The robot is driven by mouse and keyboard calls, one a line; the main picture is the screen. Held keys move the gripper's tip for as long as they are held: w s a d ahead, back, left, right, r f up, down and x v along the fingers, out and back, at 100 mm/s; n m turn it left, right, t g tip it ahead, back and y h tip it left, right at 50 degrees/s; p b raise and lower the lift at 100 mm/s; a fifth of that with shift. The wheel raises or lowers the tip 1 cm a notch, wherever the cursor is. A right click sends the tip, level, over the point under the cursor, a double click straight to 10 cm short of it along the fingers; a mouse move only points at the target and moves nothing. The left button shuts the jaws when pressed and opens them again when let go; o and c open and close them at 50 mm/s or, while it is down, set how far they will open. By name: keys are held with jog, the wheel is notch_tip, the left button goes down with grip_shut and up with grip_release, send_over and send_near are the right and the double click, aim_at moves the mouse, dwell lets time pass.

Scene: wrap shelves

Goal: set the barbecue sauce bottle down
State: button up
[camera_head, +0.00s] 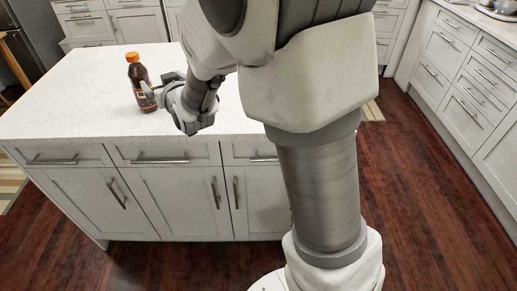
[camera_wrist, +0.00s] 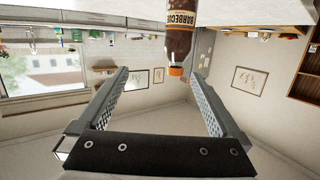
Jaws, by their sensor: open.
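The barbecue sauce bottle (camera_head: 138,76), dark brown with an orange cap, stands upright on the white island top. It also shows upside down at the top of the wrist view (camera_wrist: 180,42), with its label readable and its cap downward in the picture. My gripper (camera_head: 150,89) is right beside the bottle, its fingers pointing toward it, and one finger overlaps the bottle in the head view. In the wrist view the two fingers (camera_wrist: 157,75) are wide apart with nothing clamped. I cannot tell whether the bottle's body lies between the fingertips or just beyond them.
The white island top (camera_head: 60,105) is clear around the bottle, which stands away from the front edge. Drawers and doors (camera_head: 170,178) with handles line the island's front. More cabinets (camera_head: 465,85) stand at the right, with open wooden floor (camera_head: 430,200) between.

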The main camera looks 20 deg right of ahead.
jog(key=s+d+g+h, duration=0.1)
jog(key=s+d+g, duration=0.2)
jog(key=s, duration=0.8)
jog(key=s+d+r+m+g+h, duration=0.1)
jog(key=s+d+g, duration=0.2)
jog(key=s, duration=0.8)
jog(key=s+d+r+m+g+h, duration=0.1)
jog(key=s+d+g, duration=0.3)
jog(key=s, duration=0.8)
jog(key=d, duration=0.2)
jog(key=shift+d, duration=0.4)
notch_tip(320, 180, up, 8)
jog(key=p, duration=0.7)
jog(key=shift+f+p, duration=0.2)
jog(key=shift+p, duration=0.15)
